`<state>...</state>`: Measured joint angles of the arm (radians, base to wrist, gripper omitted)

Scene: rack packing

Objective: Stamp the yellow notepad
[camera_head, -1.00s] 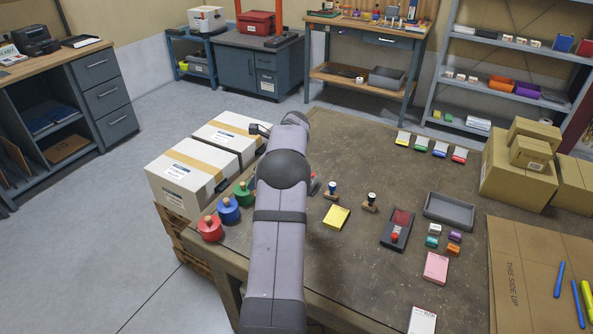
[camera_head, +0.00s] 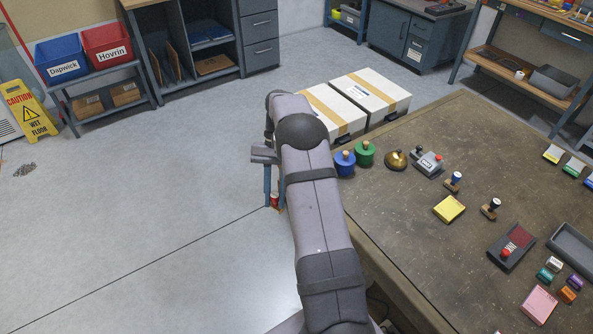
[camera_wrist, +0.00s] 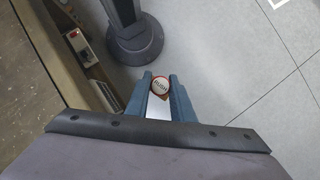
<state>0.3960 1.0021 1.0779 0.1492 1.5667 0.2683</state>
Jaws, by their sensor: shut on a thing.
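The yellow notepad (camera_head: 449,208) lies flat on the brown table, right of my arm in the head view; I see no mark on it. My gripper (camera_head: 272,200) points down left of my arm, against the floor in the picture and well apart from the notepad. It is shut on a small stamp (camera_head: 275,202) with a red-rimmed round top. In the wrist view the stamp's top (camera_wrist: 160,86) reads RUSH between the fingers of my gripper (camera_wrist: 160,95). The stamp's lower end is mostly hidden.
Two dark-topped stamps (camera_head: 453,182) (camera_head: 490,208) stand by the notepad. A dark ink pad (camera_head: 512,247), brass bell (camera_head: 396,160), and blue (camera_head: 345,163) and green (camera_head: 365,153) knobbed pots are on the table (camera_head: 400,240). White boxes (camera_head: 372,95) stand beyond its edge. Open floor lies left.

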